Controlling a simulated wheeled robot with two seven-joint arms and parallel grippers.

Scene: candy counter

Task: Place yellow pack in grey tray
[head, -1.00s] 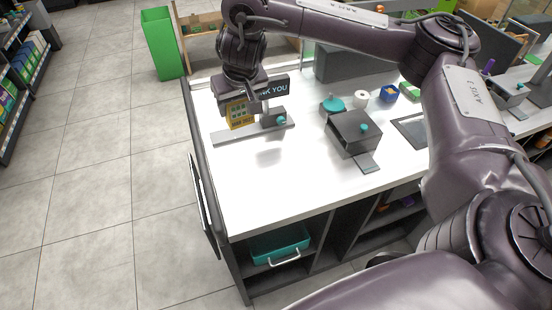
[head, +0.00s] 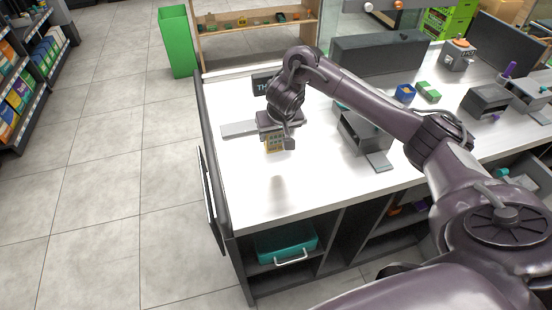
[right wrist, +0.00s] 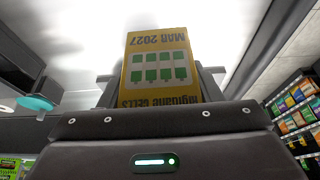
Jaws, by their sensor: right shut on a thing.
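The yellow pack (head: 274,144) hangs below my right gripper (head: 280,137), above the white counter near its left end. The right gripper is shut on it. In the right wrist view the yellow pack (right wrist: 160,68) sits between the fingers, with green squares and upside-down print "MAR 2027" on its face. I cannot tell for sure which thing is the grey tray; a flat grey strip (head: 238,129) lies on the counter behind and left of the pack. My left gripper is not in view.
A grey open box (head: 365,133) with a flat front lip (head: 380,162) stands right of the pack, partly behind my arm. A dark sign (head: 262,84) stands behind the gripper. The white counter (head: 290,190) is clear in front. A teal bin (head: 285,243) sits on the shelf below.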

